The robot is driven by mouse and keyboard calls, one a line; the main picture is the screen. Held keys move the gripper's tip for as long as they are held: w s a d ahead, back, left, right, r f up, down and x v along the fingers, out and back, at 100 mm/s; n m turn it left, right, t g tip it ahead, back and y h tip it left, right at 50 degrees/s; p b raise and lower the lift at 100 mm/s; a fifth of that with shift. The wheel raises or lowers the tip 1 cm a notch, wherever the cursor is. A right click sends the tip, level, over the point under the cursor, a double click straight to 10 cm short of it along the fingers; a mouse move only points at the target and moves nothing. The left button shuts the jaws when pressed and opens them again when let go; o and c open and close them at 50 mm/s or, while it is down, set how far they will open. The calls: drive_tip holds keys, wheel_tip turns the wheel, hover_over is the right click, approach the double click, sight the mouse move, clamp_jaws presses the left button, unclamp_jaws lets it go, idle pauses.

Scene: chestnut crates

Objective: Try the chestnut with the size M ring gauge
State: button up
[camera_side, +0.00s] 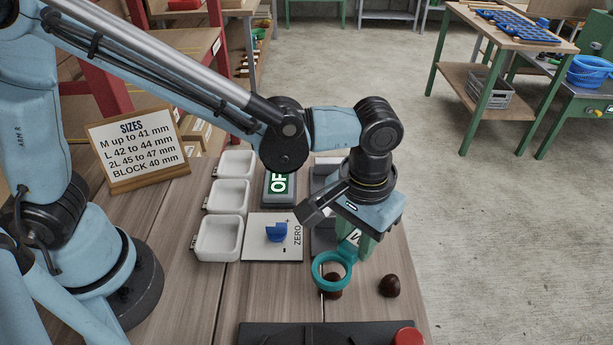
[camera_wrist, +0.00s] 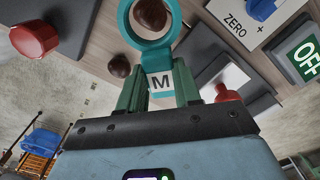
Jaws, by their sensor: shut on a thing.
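My gripper (camera_side: 356,243) is shut on the handle of the size M ring gauge (camera_side: 318,269), a teal ring. Its white label reads M in the wrist view (camera_wrist: 161,83). The gauge is held out over the table with the ring toward the front. A dark brown chestnut (camera_side: 333,293) lies at the ring, partly hidden by its rim. In the wrist view this chestnut (camera_wrist: 150,14) shows through the ring opening. I cannot tell whether the ring touches it or is just above it. A second chestnut (camera_side: 389,286) lies to the right, outside the ring.
Several white trays (camera_side: 219,238) stand left of a ZERO plate (camera_side: 262,252) with a blue part on it. An OFF sign (camera_side: 279,186) is behind it. A dark base with a red knob (camera_side: 408,337) is at the front. The table's right edge is near the second chestnut.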

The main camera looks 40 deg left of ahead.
drive_tip(key=shift+r, duration=1.95)
drive_tip(key=shift+a, duration=0.1)
